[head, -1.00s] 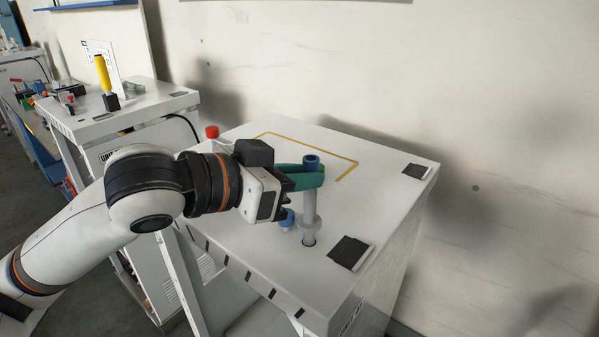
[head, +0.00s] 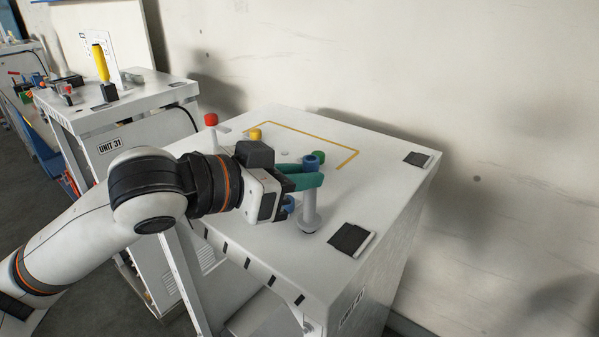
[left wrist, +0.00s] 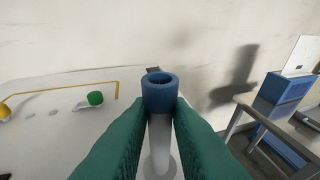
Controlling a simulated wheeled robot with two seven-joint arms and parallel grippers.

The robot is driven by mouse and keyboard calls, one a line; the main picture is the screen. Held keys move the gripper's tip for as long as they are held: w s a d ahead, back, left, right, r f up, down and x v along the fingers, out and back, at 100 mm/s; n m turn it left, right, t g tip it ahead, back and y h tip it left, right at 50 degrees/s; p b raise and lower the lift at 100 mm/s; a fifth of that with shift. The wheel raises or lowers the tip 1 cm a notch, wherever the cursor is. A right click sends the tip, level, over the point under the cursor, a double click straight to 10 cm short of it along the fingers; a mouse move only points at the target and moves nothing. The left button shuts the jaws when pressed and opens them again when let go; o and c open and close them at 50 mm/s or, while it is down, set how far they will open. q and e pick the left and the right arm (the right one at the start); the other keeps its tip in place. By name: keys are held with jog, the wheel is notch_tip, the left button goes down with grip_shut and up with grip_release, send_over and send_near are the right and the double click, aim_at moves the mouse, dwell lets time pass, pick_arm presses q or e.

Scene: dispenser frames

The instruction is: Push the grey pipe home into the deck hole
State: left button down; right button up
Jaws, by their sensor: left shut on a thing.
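The grey pipe (head: 309,207) with a blue collar (head: 313,164) stands upright at the deck hole on the white cabinet top (head: 375,190). Its wide grey flange (head: 309,226) is low, at or very close to the deck; the hole itself is hidden beneath it. My left gripper (head: 314,180) is shut on the pipe just below the collar, with one teal finger on each side. The left wrist view shows the blue collar (left wrist: 160,94) between the finger ends and the grey pipe (left wrist: 160,140) running down to the flange. My right gripper is out of view.
A black pad (head: 350,239) lies at the front right. A wall (head: 480,100) rises behind.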

pick_arm(q)
jog(key=shift+f+b, duration=0.3)
jog(key=shift+f, duration=0.3)
jog(key=c, duration=1.3)
grip_release()
jog(key=shift+o, duration=0.2)
jog(key=b+v, duration=0.1)
jog(key=v, duration=1.1)
